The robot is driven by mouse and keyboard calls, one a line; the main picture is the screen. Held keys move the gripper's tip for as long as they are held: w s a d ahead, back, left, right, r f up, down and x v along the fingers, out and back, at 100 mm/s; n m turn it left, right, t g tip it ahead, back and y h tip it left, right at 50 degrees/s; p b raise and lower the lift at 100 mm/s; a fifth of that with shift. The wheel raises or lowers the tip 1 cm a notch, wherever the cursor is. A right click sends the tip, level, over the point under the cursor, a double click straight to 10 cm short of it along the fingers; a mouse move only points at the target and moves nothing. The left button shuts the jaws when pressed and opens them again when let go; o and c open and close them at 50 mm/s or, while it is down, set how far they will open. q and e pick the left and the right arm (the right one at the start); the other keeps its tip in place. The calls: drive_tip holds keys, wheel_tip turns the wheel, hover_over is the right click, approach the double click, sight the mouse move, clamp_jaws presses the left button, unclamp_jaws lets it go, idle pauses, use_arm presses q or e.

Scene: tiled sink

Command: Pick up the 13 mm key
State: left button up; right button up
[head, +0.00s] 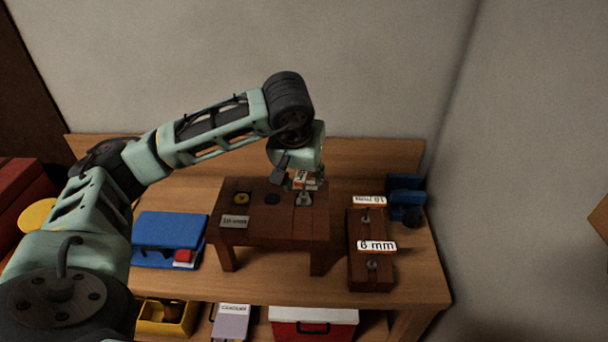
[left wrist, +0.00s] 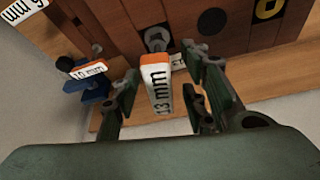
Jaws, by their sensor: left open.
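The 13 mm key has an orange and white tag that reads "13 mm" in the left wrist view (left wrist: 161,92). It stands up from a grey metal fitting at the right end of a small dark wooden stand (head: 265,230). In the head view the key (head: 305,181) is partly hidden by my left gripper (head: 300,180). In the left wrist view my left gripper (left wrist: 161,78) is open, with one finger on each side of the tag. Gaps show between the tag and both fingers. My right gripper is not in view.
Right of the stand, a lower wooden block (head: 358,268) holds a 10 mm key (head: 369,201) and a key tagged apparently 6 mm (head: 377,246). A blue vise-like object (head: 405,190) is behind them. A blue case (head: 168,230) lies left. The bench front is clear.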

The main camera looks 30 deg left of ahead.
use_arm(q)
drive_tip(key=shift+c, duration=0.6)
clamp_jaws()
drive_tip(key=shift+r, duration=0.15)
